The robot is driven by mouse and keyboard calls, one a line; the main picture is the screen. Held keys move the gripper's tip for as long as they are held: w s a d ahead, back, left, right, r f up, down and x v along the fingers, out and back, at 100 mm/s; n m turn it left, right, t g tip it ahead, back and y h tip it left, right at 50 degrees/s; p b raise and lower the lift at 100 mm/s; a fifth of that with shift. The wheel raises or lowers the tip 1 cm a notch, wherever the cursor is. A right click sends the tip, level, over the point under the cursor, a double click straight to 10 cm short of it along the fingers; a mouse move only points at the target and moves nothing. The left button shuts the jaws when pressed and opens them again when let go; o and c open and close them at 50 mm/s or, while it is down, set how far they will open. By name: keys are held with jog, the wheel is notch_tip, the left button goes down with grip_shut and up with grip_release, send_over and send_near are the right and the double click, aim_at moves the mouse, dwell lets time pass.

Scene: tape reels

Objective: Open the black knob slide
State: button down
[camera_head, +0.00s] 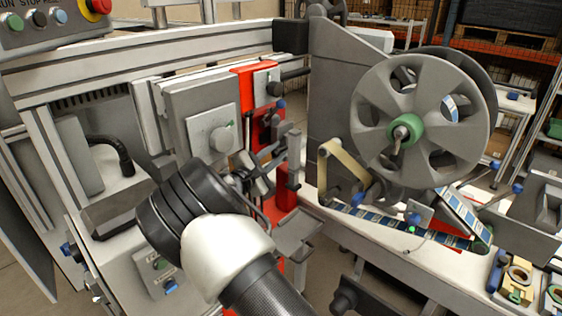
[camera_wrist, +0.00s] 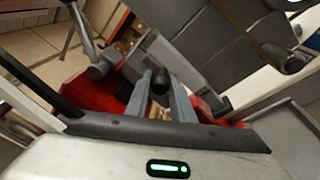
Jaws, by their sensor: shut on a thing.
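The black knob (camera_wrist: 161,80) shows in the wrist view between the fingertips of my gripper (camera_wrist: 160,92). The two grey fingers are closed on it, one on each side. In the head view, my gripper (camera_head: 258,178) reaches to the red and grey mechanism at the middle of the machine. My own wrist and the fingers hide most of the knob and its slide there, so I cannot tell how far the slide stands open.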

jog(key=shift+w+a, duration=0.3)
jog(key=shift+a, duration=0.05)
jog(key=c, duration=1.5)
grip_release()
jog(key=shift+s, duration=0.1)
jog(key=shift+c, duration=0.2)
jog(key=shift+d, duration=0.15)
